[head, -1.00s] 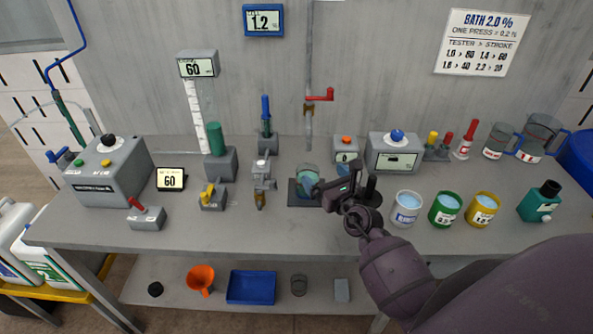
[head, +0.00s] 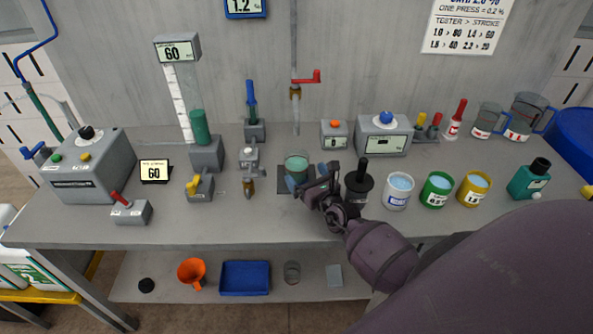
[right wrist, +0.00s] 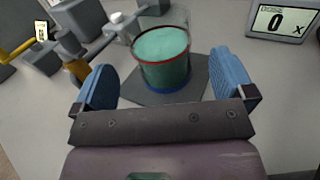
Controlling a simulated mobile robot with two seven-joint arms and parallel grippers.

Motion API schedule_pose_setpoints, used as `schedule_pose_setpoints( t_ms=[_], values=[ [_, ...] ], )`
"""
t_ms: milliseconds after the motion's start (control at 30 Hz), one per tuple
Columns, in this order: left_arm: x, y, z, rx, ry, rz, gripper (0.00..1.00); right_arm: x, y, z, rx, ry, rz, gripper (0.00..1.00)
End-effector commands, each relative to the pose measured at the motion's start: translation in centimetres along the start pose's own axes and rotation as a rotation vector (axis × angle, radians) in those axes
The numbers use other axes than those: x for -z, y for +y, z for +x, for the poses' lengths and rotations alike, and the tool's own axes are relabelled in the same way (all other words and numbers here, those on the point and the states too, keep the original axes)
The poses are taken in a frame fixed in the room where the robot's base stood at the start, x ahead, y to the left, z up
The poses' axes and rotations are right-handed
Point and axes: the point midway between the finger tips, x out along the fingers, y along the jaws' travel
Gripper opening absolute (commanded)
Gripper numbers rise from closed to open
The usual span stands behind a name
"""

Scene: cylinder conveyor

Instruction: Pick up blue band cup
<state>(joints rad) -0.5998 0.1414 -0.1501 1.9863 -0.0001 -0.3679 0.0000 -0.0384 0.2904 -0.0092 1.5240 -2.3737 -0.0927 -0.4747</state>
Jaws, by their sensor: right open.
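A clear cup (head: 297,165) holding teal liquid stands upright on a dark square pad (head: 284,187) below the red-handled tap. In the right wrist view the cup (right wrist: 163,62) shows a blue band around its base and a red ring near its rim. My right gripper (head: 308,178) is open and empty, just in front of the cup. In the right wrist view its two blue finger pads are spread, with the cup ahead between them and apart from both. A white cup with a blue label (head: 398,191) stands further right. My left gripper is not in view.
A dark pot with a black knob (head: 358,187) stands close to the right of my gripper. Green (head: 436,191) and yellow (head: 473,190) cups stand further right. A small valve (head: 249,180) is left of the pad. The front of the table is largely clear.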

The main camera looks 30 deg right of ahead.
Motion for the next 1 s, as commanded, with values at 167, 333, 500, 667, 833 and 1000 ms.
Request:
schedule_pose_setpoints(
  t_ms=[167, 333, 500, 667, 833, 1000],
  values=[
    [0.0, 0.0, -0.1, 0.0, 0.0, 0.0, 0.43, -0.2, 0.0, 2.2, -0.001, -0.002, -0.001, 1.0],
    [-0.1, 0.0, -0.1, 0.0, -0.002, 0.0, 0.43, -0.1, 0.0, 4.5, -0.001, -0.001, -0.001, 1.0],
    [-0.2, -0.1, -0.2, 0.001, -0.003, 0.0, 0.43, 0.0, 0.0, 5.6, 0.0, 0.0, 0.0, 1.0],
    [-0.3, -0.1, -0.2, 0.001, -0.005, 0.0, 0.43, 0.0, 0.0, 5.7, 0.0, 0.0, 0.0, 1.0],
    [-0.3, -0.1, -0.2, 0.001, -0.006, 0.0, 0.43, 0.0, 0.0, 5.7, 0.0, 0.0, 0.0, 0.88],
    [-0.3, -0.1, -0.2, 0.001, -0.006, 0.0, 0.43, 0.0, 0.0, 5.7, 0.0, 0.0, 0.0, 0.62]
  ],
)
